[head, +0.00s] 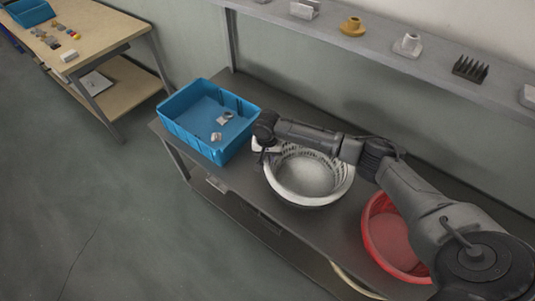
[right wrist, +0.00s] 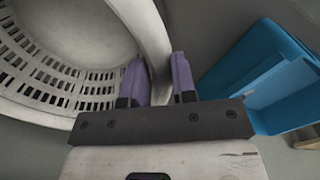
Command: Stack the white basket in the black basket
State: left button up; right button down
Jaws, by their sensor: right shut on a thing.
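The white basket (head: 306,178) stands upright over the grey bench, between the blue bin and the red basket. My right gripper (head: 264,152) is at its left rim, and the right arm reaches across the basket's back. In the right wrist view the two purple fingers (right wrist: 158,78) are on either side of the white basket's rim (right wrist: 152,38), shut on it. Slotted walls of the basket show at left there. I cannot make out a black basket; a dark edge under the white basket may be shadow. My left gripper is out of view.
A blue bin (head: 188,132) with small parts stands close left of the white basket. A red basket (head: 383,233) stands to the right, partly behind my arm. A shelf (head: 330,38) with small parts runs above the bench. A wooden table (head: 110,38) stands far left.

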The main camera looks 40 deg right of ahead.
jog(key=shift+f, duration=0.1)
jog(key=c, duration=1.3)
grip_release()
jog(key=shift+f, duration=0.1)
jog(key=shift+c, duration=0.2)
jog(key=o, duration=0.4)
